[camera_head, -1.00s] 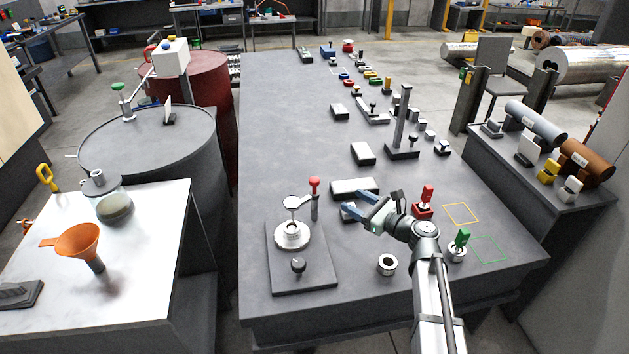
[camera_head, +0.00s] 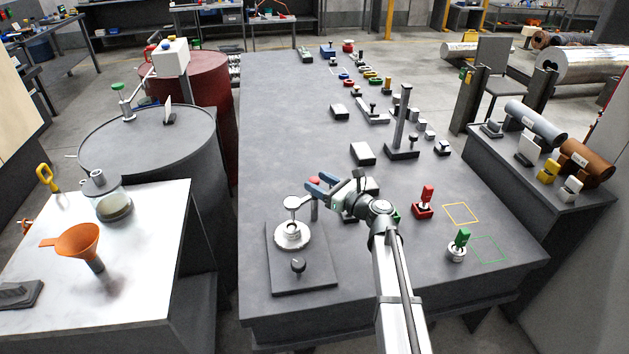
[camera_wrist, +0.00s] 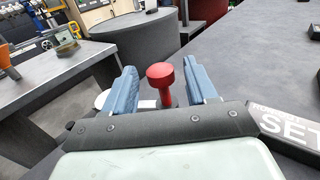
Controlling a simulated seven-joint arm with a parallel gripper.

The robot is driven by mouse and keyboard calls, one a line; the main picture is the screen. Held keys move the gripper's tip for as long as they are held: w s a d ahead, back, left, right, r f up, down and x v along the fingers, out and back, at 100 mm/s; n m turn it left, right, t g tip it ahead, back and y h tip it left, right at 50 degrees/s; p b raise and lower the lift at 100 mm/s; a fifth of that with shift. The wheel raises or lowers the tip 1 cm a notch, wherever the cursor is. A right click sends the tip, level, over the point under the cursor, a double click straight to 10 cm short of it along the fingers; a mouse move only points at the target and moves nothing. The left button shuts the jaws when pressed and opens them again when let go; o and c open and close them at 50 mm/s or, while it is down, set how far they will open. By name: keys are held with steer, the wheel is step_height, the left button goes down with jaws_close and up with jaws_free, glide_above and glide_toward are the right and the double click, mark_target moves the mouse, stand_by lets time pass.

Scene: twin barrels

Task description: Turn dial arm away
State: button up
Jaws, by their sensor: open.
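The dial fixture stands on a dark base plate (camera_head: 310,278) at the near left of the bench. It has a round silver dial (camera_head: 291,236), a dark knob (camera_head: 298,265) in front, and an upright post with a red knob (camera_head: 314,182) on top. My gripper (camera_head: 318,188) is open at the red knob. In the wrist view the red knob (camera_wrist: 160,76) stands between the two blue fingers, with visible gaps on both sides. The post's lower part is hidden by my gripper's body in the wrist view.
A red-handled piece (camera_head: 424,202) and a green-handled piece (camera_head: 460,244) stand to the right, near yellow and green outlines. A block marked "SET" (camera_wrist: 296,126) lies close to my gripper's right. A white side table (camera_head: 150,260) with an orange funnel stands left, across a gap.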

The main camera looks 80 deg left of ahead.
steer(key=shift+x, duration=1.1)
jaws_close()
